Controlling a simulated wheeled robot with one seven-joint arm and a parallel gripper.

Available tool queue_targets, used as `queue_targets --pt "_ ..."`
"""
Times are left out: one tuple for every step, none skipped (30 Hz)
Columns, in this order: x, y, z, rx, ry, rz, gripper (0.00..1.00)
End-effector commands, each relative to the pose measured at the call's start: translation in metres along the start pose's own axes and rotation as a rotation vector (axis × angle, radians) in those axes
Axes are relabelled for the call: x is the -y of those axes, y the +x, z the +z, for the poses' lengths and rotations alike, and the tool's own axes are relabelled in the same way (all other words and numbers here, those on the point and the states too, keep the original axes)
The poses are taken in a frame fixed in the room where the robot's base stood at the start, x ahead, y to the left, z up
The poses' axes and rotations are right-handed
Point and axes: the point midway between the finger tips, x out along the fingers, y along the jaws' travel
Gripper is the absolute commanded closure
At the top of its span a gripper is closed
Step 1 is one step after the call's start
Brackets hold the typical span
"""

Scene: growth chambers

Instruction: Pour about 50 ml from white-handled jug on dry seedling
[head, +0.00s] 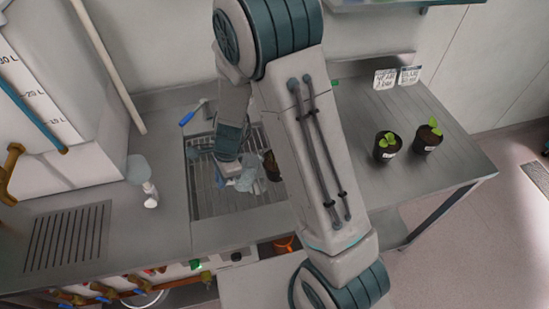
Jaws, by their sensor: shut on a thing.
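My gripper (230,180) is low in the sink at centre left, partly hidden by my arm. It is shut on a pale, clear vessel (247,179) that looks like the white-handled jug. Its handle is mostly covered by the jaws, and I cannot see any water level. Two seedlings in black pots stand upright on the right side of the bench: a left one (387,146) and a right one (428,136). Both have green leaves and dark soil, and I cannot tell which is dry. The held vessel is well left of both pots.
The sink (212,203) has a ribbed floor, with a brown object (271,166) beside the jug. A blue-handled tool (193,112) lies at its rear edge. Two label cards (397,77) stand behind the pots. The bench near them is clear.

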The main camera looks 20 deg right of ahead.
Motion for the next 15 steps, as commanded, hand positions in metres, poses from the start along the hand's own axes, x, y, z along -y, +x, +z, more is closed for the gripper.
queue_targets --pt "0.000 -0.003 0.004 -0.018 -0.008 0.005 1.00" --pt "0.000 -0.003 0.005 -0.031 -0.011 0.005 1.00" --pt "0.000 0.001 0.004 -0.042 -0.013 0.005 1.00" --pt "0.001 0.003 0.004 -0.049 -0.013 0.006 1.00" --pt "0.001 0.003 0.005 -0.057 -0.017 0.008 1.00" --pt "0.001 0.004 0.005 -0.067 -0.017 0.009 1.00" --pt "0.001 0.004 0.006 -0.076 -0.020 0.010 1.00" --pt "0.001 0.005 0.006 -0.084 -0.021 0.011 1.00" --pt "0.001 0.006 0.007 -0.094 -0.024 0.012 1.00" --pt "0.001 0.006 0.007 -0.102 -0.025 0.013 1.00" --pt "0.002 0.006 0.008 -0.110 -0.027 0.013 1.00" --pt "0.002 0.008 0.008 -0.121 -0.029 0.016 1.00" --pt "0.001 0.010 0.008 -0.130 -0.030 0.019 1.00" --pt "0.002 0.011 0.008 -0.139 -0.033 0.020 1.00" --pt "0.002 0.013 0.008 -0.150 -0.034 0.023 1.00"
